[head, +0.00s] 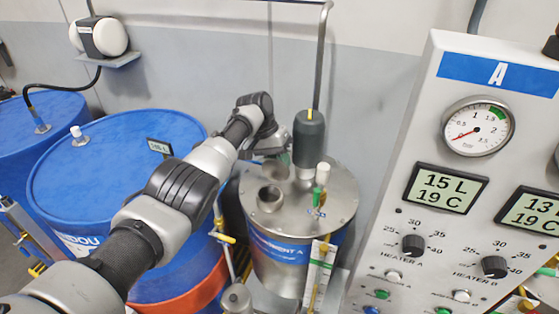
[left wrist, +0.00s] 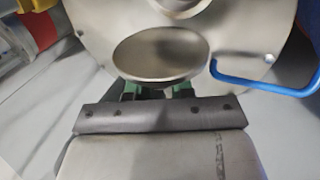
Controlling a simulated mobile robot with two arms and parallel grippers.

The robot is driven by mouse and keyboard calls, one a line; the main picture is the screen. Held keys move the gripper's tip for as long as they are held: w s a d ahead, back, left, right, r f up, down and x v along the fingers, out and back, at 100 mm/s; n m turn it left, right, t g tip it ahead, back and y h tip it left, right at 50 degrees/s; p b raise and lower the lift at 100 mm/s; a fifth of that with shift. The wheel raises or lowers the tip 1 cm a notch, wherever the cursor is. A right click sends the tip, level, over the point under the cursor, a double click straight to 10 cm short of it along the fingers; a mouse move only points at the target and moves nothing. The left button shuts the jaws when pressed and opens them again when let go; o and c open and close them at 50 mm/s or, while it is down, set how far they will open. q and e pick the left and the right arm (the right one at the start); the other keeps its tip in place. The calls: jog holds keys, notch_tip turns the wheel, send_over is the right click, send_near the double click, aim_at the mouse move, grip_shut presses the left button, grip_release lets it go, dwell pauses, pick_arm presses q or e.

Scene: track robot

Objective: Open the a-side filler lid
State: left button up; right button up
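The steel A-side tank (head: 325,205) stands right of centre in the head view, with a blue label on its side. A short round filler neck (head: 270,197) rises from its top. My left gripper (head: 270,145) is at the back left of the tank top, partly hidden by my arm. In the left wrist view, a round metal disc (left wrist: 160,52), which looks like the lid, is directly in front of my gripper (left wrist: 157,90). The green fingers show apart below the disc; their tips are hidden behind it, so a grip cannot be made out. My right gripper is not in view.
A dark cylinder (head: 308,138) and a green-and-white fitting (head: 321,180) stand on the tank top. The control panel (head: 410,130) is close on the right. Blue drums (head: 110,170) fill the left. A blue bar (left wrist: 265,88) shows beside the disc.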

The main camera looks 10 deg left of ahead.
pick_arm(q)
jog(key=o, duration=0.5)
jog(key=shift+d+f, duration=0.1)
jog(key=shift+c, duration=0.2)
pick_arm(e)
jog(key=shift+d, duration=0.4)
pick_arm(q)
jog(key=b+v, duration=0.2)
jog(key=v, duration=0.8)
jog(key=shift+r+b, duration=0.3)
jog(key=shift+r, duration=0.1)
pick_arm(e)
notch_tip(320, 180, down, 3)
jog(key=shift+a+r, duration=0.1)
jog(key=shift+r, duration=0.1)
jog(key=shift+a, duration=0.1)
